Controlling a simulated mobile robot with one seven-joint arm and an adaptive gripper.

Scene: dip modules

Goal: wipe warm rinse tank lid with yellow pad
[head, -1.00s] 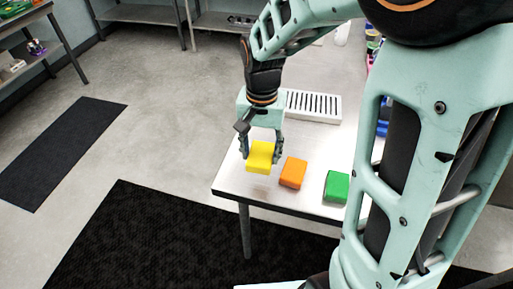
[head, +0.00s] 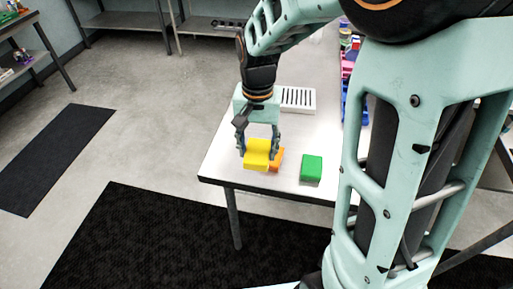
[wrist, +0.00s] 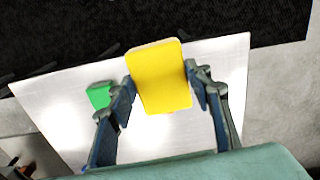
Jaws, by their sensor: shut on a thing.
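The yellow pad (head: 257,154) is held between the fingers of my gripper (head: 258,143), above the near left part of the metal table. In the wrist view the yellow pad (wrist: 160,77) fills the space between both fingertips of my gripper (wrist: 161,80). The pad seems to be clear of the tabletop. No tank lid can be made out in these frames.
An orange pad (head: 276,160) is partly hidden behind the yellow one. A green pad (head: 311,168) lies to the right on the table (head: 222,165). A white slotted tray (head: 298,100) is behind my gripper. Blue containers (head: 356,105) stand at the right. Dark mats (head: 120,245) cover the floor.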

